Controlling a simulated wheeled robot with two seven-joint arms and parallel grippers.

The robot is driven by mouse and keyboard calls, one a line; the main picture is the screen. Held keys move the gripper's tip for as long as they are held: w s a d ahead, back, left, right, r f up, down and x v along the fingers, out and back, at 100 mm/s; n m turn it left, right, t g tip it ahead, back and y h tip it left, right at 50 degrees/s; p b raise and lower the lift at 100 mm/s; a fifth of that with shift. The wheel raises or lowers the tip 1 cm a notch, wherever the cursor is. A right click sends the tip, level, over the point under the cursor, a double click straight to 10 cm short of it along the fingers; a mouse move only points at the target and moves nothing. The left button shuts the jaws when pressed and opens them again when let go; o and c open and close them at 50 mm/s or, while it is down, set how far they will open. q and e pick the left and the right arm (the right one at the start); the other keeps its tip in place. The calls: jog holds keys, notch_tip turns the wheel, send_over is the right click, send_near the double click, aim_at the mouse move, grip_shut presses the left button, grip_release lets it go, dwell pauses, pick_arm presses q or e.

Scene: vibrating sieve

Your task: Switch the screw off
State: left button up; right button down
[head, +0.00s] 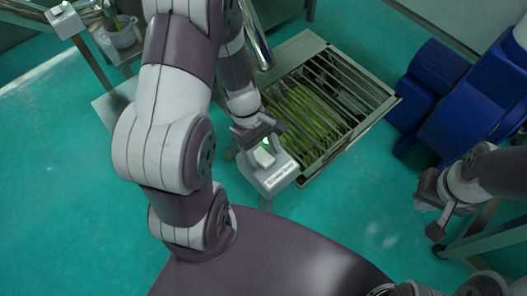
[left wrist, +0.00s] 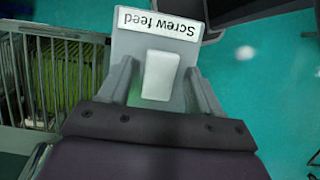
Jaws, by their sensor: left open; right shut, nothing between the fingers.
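My right gripper (head: 437,202) is shut and empty, off to the right.
The metal sieve (head: 384,107) holds green material under bars. A blue machine (head: 470,105) stands to the right. Another switch box (head: 63,20) with a green light is at the far left, near a grey bucket (head: 122,38). Green floor is open at left.

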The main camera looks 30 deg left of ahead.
pick_arm(q)
jog(key=shift+s+d+f, duration=0.1)
jog(key=shift+d+f, duration=0.05)
jog(key=c, duration=1)
jog(key=y+p, duration=0.1)
jog(key=p, duration=0.1)
jog(key=t+y+p, duration=0.1)
jog(key=p, duration=0.1)
jog(key=d+y+p, duration=0.1)
jog(key=p, duration=0.1)
jog(key=shift+s+r+y, duration=0.3)
jog(key=shift+r, duration=0.1)
jog(key=shift+c, duration=0.2)
jog(key=shift+f+t+p, duration=0.2)
jog(key=shift+t+p, duration=0.1)
jog(key=shift+p, duration=0.05)
jog(key=shift+w+f+y, duration=0.15)
jog(key=shift+f+y, duration=0.15)
jog(key=o, duration=1)
jog(key=shift+o, duration=0.2)
jog(key=shift+r, duration=0.1)
